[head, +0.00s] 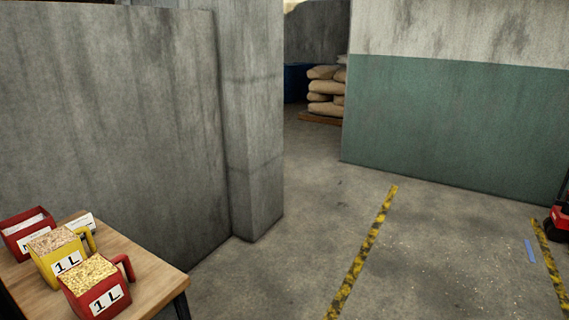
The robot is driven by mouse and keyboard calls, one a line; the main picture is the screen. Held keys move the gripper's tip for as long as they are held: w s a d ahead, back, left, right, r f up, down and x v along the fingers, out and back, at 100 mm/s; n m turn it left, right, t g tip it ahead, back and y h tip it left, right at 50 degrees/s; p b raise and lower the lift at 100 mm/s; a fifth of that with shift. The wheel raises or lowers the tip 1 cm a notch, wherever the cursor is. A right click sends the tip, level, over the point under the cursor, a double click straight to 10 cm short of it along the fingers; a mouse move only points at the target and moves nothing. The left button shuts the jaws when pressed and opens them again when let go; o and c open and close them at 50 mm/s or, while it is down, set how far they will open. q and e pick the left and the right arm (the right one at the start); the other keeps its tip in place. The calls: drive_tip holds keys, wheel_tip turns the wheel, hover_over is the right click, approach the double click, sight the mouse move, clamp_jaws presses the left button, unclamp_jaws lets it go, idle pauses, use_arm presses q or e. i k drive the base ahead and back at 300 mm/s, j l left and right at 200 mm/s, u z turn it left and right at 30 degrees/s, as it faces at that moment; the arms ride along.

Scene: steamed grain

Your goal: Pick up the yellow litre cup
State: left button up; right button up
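The yellow litre cup (45,270) stands on a wooden table (151,283) at the lower left of the head view. It is marked "1 L", is filled with pale brown grain, and its yellow handle is at its right side. A red cup (78,306), also marked "1 L" and full of yellowish grain, stands in front of it, and hides part of it. A red container (22,226) with a white label is behind it on the left. Neither of my grippers shows in the view.
A small white card (81,222) stands behind the yellow cup. A grey wall (110,130) rises behind the table. Open floor with yellow-black stripes (362,255) lies to the right. Stacked sacks (325,95) are far back, and a red machine (559,222) is at the right edge.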

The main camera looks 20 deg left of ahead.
sight(59, 250)
drive_tip(key=i+u, duration=0.45)
drive_tip(key=i+l+u, duration=0.2)
drive_tip(key=u, duration=0.2)
drive_tip(key=i+l+u, duration=0.25)
drive_tip(key=u, duration=0.2)
drive_tip(key=i+l+u, duration=0.4)
